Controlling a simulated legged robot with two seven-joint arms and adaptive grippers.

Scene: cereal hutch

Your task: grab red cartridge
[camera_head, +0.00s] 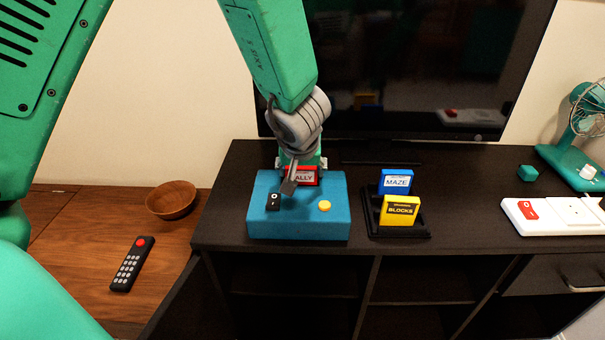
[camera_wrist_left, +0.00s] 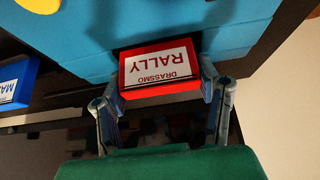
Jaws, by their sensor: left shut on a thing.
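The red cartridge (camera_head: 305,177), labelled RALLY, is at the back of the blue console (camera_head: 297,225) on the dark cabinet. In the left wrist view the red cartridge (camera_wrist_left: 161,70) sits between the fingers of my left gripper (camera_wrist_left: 162,90), against the blue body. My left gripper (camera_head: 299,170) comes down from above and is shut on the red cartridge. A finger and the wrist hide part of the cartridge in the head view. Whether its lower end is in a slot cannot be seen. My right gripper is not in view.
A black holder (camera_head: 398,233) to the right bears a blue MAZE cartridge (camera_head: 396,181) and a yellow BLOCKS cartridge (camera_head: 400,210). A television (camera_head: 400,70) stands behind. A remote (camera_head: 132,264) and a wooden bowl (camera_head: 171,200) are at left, a white power strip (camera_head: 555,216) at right.

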